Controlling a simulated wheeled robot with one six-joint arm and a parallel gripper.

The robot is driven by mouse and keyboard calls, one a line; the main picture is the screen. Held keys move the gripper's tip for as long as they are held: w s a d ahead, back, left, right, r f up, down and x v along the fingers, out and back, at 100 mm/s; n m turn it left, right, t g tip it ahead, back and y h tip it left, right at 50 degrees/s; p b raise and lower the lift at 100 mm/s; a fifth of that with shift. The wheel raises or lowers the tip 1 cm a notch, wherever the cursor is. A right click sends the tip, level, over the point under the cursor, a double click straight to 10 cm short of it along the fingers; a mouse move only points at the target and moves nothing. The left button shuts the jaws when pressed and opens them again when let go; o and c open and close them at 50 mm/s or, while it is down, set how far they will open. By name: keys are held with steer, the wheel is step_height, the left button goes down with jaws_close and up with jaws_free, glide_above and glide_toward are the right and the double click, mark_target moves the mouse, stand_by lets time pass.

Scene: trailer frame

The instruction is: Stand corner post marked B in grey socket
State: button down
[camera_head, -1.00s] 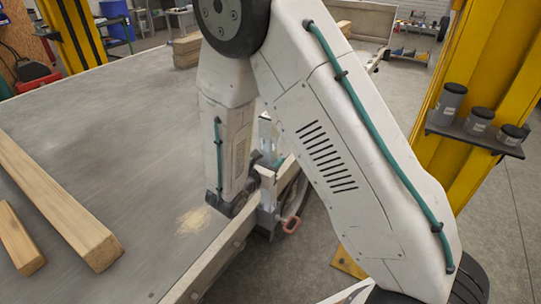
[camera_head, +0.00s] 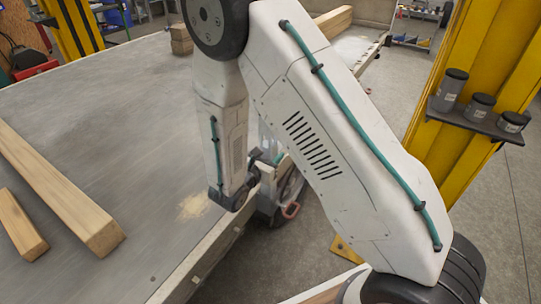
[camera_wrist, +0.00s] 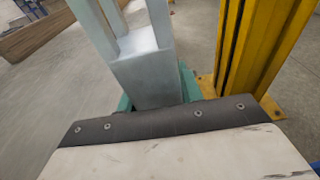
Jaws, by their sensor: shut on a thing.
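In the wrist view a pale grey metal post (camera_wrist: 145,72) stands between the teal jaws of my gripper (camera_wrist: 158,96), which is shut on it. The post's upper part is split by a slot or channel, and its far end runs out of the picture. No letter B shows on it. In the head view my arm hides most of the gripper; a teal part (camera_head: 257,155) shows at the trailer bed's (camera_head: 130,150) right edge. I cannot make out the grey socket with certainty.
Wooden beams (camera_head: 60,185) lie on the bed at left, with more timber (camera_head: 333,20) at the far end. A yellow column (camera_head: 445,135) with a shelf of dark cans (camera_head: 480,105) stands at right. The floor between is clear.

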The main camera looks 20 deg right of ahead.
steer(key=c, duration=0.8)
jaws_free()
steer(key=shift+c, duration=0.2)
